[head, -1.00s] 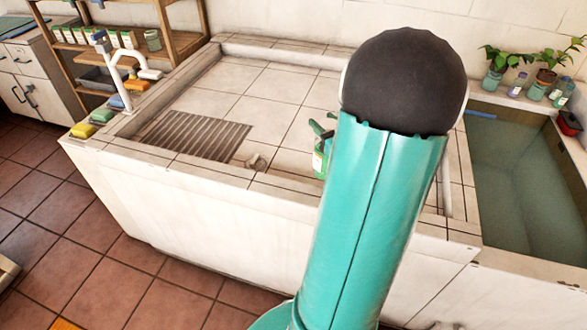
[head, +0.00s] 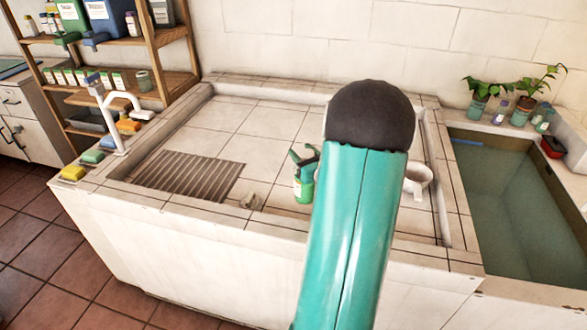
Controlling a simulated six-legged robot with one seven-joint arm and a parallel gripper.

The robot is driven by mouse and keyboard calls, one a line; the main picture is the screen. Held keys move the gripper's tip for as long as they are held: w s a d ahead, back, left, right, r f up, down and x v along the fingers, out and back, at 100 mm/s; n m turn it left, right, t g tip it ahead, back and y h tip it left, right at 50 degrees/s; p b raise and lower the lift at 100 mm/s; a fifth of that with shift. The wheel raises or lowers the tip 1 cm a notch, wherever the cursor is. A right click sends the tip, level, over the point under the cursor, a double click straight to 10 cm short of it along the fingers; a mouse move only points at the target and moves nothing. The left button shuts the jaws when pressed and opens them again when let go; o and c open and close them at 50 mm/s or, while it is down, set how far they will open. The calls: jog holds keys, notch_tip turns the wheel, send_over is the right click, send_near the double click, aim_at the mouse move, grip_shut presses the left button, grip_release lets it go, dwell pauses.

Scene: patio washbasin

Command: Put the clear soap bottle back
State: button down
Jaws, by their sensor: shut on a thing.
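A small green bottle (head: 304,190) with a pale label shows over the tiled basin, just left of my upright teal arm. Dark green, finger-like parts at its top look like my gripper (head: 305,156), shut on the bottle. My arm hides part of this area, and I cannot tell whether the bottle touches the basin floor. Whether it is the clear soap bottle is too small to tell. Several small bottles (head: 541,116) stand by the potted plants on the far right ledge.
The tiled basin (head: 262,122) has a ribbed grate (head: 187,176) and open floor. A white mug-like thing (head: 417,179) is right of my arm. A water-filled tank (head: 510,200) lies at right. A tap (head: 118,110), sponges (head: 93,156) and a wooden shelf (head: 140,40) are at left.

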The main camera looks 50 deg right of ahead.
jog(key=w+d+f, duration=0.2)
jog(key=w+f, duration=0.3)
jog(key=f, duration=0.4)
jog(key=shift+d, duration=0.2)
jog(key=shift+w+f, duration=0.1)
jog(key=shift+f, duration=0.15)
jog(key=c, duration=0.8)
grip_release()
